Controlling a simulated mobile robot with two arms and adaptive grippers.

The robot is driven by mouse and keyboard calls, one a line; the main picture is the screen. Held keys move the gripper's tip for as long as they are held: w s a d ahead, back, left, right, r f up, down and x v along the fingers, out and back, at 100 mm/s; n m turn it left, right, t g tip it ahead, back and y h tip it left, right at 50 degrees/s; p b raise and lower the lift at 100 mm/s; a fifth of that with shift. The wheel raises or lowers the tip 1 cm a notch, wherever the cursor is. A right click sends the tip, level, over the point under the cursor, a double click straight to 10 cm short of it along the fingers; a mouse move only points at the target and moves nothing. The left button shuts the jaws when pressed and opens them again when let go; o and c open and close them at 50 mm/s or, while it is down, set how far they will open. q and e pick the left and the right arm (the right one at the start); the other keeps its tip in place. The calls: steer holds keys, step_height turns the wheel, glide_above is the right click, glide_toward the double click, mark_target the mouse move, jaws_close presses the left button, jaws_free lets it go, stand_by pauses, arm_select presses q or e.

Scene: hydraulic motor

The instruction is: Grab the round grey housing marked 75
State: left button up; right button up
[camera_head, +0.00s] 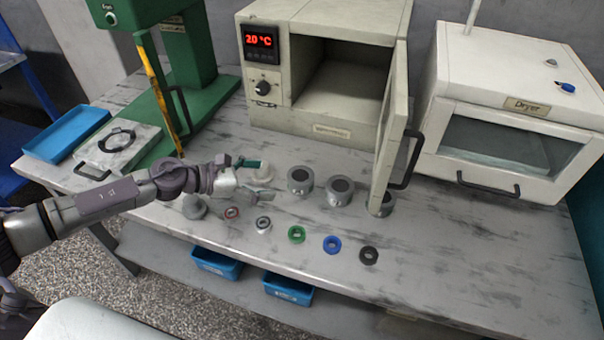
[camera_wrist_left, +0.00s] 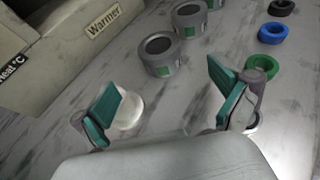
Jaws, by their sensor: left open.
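Several round grey housings with dark open tops stand on the table in front of the warmer; one (camera_head: 300,181) is nearest my left gripper, a second (camera_head: 340,190) stands to its right, and a third (camera_head: 385,206) is partly hidden by the warmer door. In the left wrist view the nearest housing (camera_wrist_left: 161,56) is beyond my fingertips, with another (camera_wrist_left: 188,20) behind it. Small green labels show on them, but I cannot read any number. My left gripper (camera_head: 253,180) is open and empty, left of the nearest housing and apart from it; its green-padded fingers (camera_wrist_left: 165,92) are spread. My right gripper is not in view.
A white round part (camera_wrist_left: 128,110) lies by one left finger. Red (camera_head: 231,213), green (camera_head: 297,234), blue (camera_head: 332,244) and black (camera_head: 369,255) rings lie along the front. The warmer's open door (camera_head: 394,130) juts over the table's right half. The front right table is clear.

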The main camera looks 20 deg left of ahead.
mark_target(291, 177)
arm_select(q)
steer(key=x, duration=0.4)
steer(key=shift+w+d+p, duration=0.1)
steer(key=shift+d+p, duration=0.15)
steer(key=shift+p, duration=0.15)
steer(key=shift+w+d+f, duration=0.15)
steer(key=shift+w+d, duration=0.15)
steer(key=p+x, duration=0.1)
steer(key=x, duration=0.4)
steer(key=shift+a, duration=0.1)
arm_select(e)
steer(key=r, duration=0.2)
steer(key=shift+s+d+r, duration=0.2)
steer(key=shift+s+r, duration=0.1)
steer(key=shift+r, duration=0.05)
arm_select(q)
steer(key=c, duration=1.5)
steer(key=shift+c, duration=0.4)
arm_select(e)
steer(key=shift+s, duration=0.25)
